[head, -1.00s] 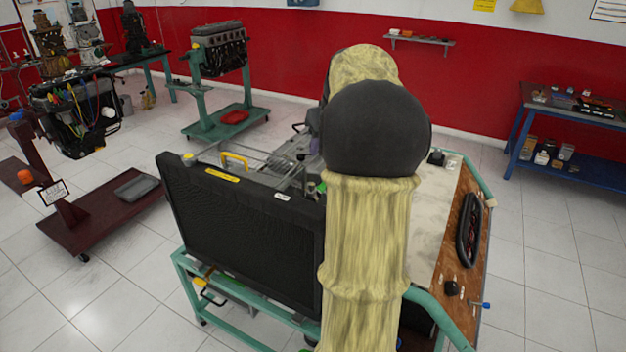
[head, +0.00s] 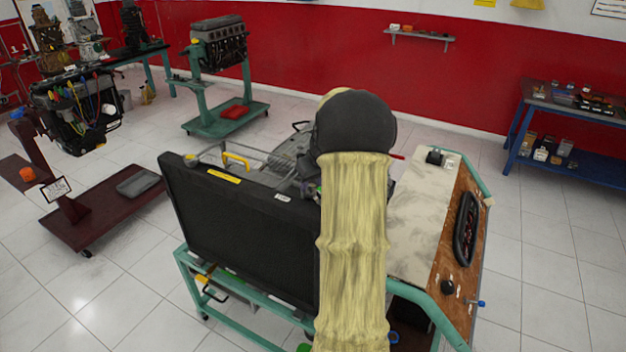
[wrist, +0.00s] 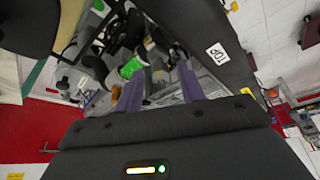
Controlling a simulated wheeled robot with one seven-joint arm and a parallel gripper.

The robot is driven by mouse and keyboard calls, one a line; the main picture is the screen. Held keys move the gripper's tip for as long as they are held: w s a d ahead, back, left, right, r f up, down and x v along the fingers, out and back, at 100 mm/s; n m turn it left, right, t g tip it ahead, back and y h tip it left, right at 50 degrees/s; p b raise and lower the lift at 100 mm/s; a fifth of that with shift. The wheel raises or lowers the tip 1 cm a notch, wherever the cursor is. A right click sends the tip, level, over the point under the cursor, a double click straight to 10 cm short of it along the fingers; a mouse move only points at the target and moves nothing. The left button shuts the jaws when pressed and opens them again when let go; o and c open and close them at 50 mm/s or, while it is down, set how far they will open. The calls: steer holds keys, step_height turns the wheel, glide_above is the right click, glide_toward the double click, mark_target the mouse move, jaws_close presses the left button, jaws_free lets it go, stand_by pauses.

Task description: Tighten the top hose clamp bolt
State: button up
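My gripper (wrist: 160,72) shows in the wrist view, with its two purplish fingers apart and nothing visibly held between them. A bright green piece (wrist: 130,68) beside black hose-like parts lies close to the left fingertip; I cannot tell whether it belongs to the top hose clamp. The clamp bolt cannot be made out. The black radiator (head: 240,232) stands at the front of the engine trainer in the head view. Its white "TOP" label (wrist: 217,53) shows right of the fingers in the wrist view. In the head view my arm hides the gripper and much of the engine.
The trainer's green frame (head: 425,303) surrounds the engine. A pale panel (head: 418,215) and a brown board with a black oval part (head: 466,229) lie to the right. A blue bench (head: 520,125) stands at the far right. The tiled floor at left front is clear.

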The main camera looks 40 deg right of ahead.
jaws_close()
